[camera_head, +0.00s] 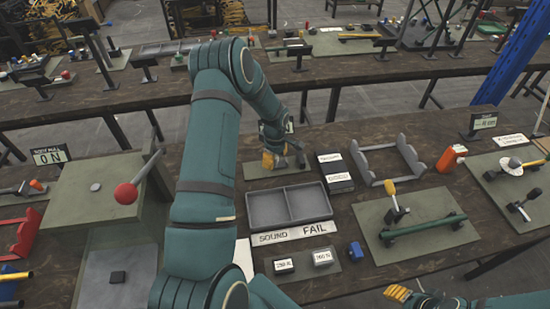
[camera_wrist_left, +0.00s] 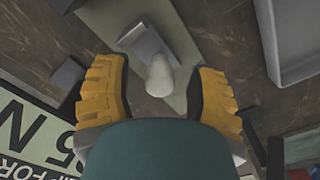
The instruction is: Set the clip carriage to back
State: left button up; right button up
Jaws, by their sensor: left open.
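In the left wrist view, a pale rounded knob (camera_wrist_left: 159,76) stands between the two yellow fingers of my open left gripper (camera_wrist_left: 162,88). The knob is at a grey block (camera_wrist_left: 146,44) on a green plate (camera_wrist_left: 187,32); I take this block to be the clip carriage. A gap shows between the knob and each finger. In the head view my left gripper (camera_head: 281,157) is low over the green plate (camera_head: 257,170) behind the grey tray, and hides most of the carriage. My right gripper (camera_head: 402,294) shows only partly at the bottom edge; its opening is unclear.
The grey two-part tray (camera_head: 289,222) is in front of the plate. A labelled dark box (camera_head: 335,172) and a grey cradle (camera_head: 383,182) stand to the right. A red-knobbed lever (camera_head: 127,193) is at the left. A small sign (camera_wrist_left: 32,125) lies close in the wrist view.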

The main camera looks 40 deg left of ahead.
pick_arm(q)
grip_shut()
jog(key=shift+s+a+b, duration=0.35)
jog(key=shift+s+a, duration=0.55)
jog(key=shift+s, duration=0.2)
jog(key=shift+s+a+b, duration=0.35)
jog(key=shift+s+a, duration=0.5)
jog(key=shift+s, duration=0.2)
jog(key=shift+c, duration=1.4)
grip_release()
jog(key=shift+o, duration=1.4)
jog(key=shift+s, duration=0.1)
